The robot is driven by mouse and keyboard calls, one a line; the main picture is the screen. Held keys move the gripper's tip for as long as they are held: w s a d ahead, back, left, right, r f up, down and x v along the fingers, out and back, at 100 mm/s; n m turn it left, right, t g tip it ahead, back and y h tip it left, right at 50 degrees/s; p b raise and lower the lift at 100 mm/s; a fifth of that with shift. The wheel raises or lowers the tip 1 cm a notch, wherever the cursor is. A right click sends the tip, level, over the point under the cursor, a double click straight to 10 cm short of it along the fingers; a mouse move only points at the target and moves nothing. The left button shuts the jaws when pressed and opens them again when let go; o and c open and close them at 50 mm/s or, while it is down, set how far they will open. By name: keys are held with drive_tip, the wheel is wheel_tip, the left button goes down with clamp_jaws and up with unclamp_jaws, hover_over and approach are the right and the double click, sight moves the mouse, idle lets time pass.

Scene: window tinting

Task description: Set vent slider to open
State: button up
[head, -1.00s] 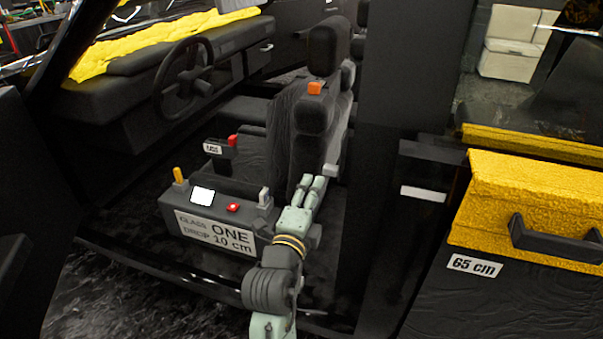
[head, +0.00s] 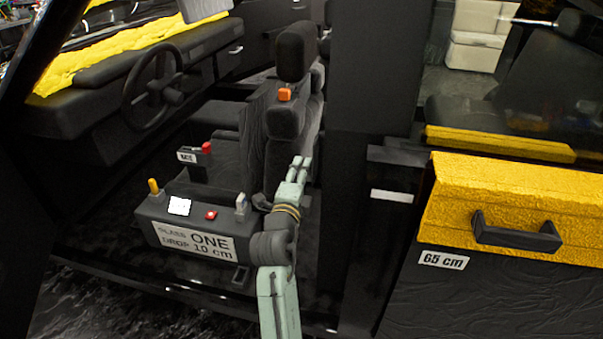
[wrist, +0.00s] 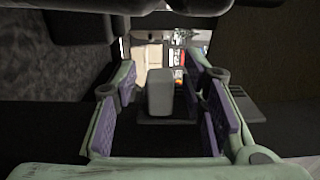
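A light grey block (wrist: 160,92), which looks like the vent slider's knob, stands on a dark plate in the wrist view. I cannot read any label on it or tell its setting. My gripper (wrist: 159,88) is open, with one purple-padded finger on each side of the block and a visible gap on both sides. In the head view my gripper (head: 299,168) is beside the black seat (head: 289,115), and the block is not distinguishable there.
Left of my arm is a console (head: 200,228) with a yellow knob (head: 153,186), red button (head: 211,215) and grey lever (head: 241,204). A dark pillar (head: 368,90) and yellow-topped door panel (head: 500,200) stand to the right. A steering wheel (head: 152,90) is farther back.

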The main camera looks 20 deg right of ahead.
drive_tip(key=shift+c, duration=0.4)
clamp_jaws()
idle(0.4)
drive_tip(key=shift+r, duration=0.1)
